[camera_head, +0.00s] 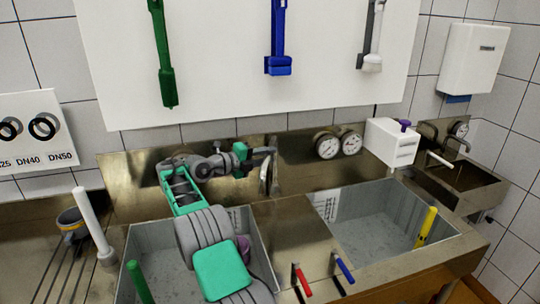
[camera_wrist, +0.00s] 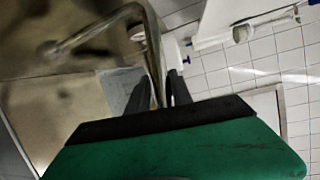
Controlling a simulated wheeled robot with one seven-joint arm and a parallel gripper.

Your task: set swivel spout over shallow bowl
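The swivel spout (camera_head: 274,182) is a bent grey metal tube at the back wall, near the ledge between two basins. In the wrist view the spout (camera_wrist: 153,50) bends over and comes down between my fingers. My gripper (camera_head: 268,158) is at the spout, with one finger on each side of the tube; whether they press on it I cannot tell. The left basin (camera_head: 142,238) is partly hidden by my arm. The right basin (camera_head: 365,222) is in clear view. I cannot tell for sure which basin is the shallow bowl.
A yellow standpipe (camera_head: 427,228) stands in the right basin, a green one (camera_head: 139,283) in the left. Red (camera_head: 301,279) and blue (camera_head: 343,268) levers stand on the front ledge. Two gauges (camera_head: 338,144) and a white box (camera_head: 391,143) are behind. A white post (camera_head: 92,222) stands left.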

